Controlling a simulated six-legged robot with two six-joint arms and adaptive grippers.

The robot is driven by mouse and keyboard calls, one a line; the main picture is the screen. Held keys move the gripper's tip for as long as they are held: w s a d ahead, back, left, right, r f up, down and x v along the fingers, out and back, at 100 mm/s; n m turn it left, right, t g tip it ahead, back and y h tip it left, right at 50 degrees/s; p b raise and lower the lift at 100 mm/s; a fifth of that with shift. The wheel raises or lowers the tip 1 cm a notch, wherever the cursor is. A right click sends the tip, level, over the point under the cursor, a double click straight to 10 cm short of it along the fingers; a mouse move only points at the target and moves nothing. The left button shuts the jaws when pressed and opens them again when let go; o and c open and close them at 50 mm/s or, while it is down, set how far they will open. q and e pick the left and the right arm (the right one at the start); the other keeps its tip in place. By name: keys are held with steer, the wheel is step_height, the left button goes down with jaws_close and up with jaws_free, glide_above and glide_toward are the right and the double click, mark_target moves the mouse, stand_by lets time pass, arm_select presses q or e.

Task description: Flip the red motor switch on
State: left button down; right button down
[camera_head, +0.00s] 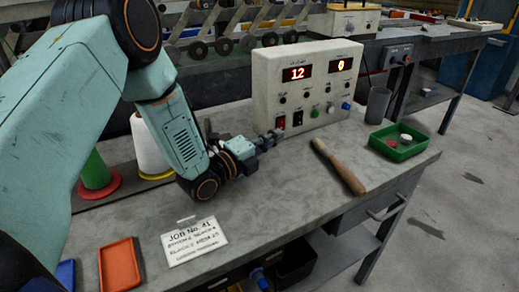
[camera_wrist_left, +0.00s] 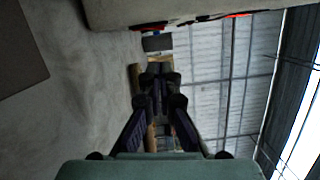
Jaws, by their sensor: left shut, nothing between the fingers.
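The cream control box (camera_head: 308,85) stands on the grey bench, with two lit displays reading 12 and 0. The red switch (camera_head: 281,122) is low on the left of its front face, beside a black switch (camera_head: 298,118). Its lever position is too small to tell. My left gripper (camera_head: 276,135) is shut and empty, with its fingertips just in front of and below the red switch; I cannot tell if they touch. In the left wrist view the closed fingers (camera_wrist_left: 158,82) point along the box face (camera_wrist_left: 190,8). The red switch is not clear there. My right gripper is not in view.
A green tray (camera_head: 397,143) with small items and a grey cup (camera_head: 377,104) stand farther right. A job card (camera_head: 194,242), an orange tray (camera_head: 120,265) and thread cones (camera_head: 150,145) are at left. The bench's middle front is clear.

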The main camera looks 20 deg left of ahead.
mark_target(281, 125)
arm_select(q)
steer(key=x, duration=0.3)
steer(key=shift+w+a+b, duration=0.2)
steer(key=shift+w+b, duration=0.15)
steer(key=shift+w, duration=0.1)
steer(key=shift+w+a+r, duration=0.15)
steer(key=shift+w+a, duration=0.2)
steer(key=shift+a, duration=0.25)
steer(key=shift+d, duration=0.1)
steer(key=shift+w+a+r, duration=0.2)
steer(key=shift+w+a, duration=0.05)
steer(key=shift+a, duration=0.1)
steer(key=shift+d, duration=0.15)
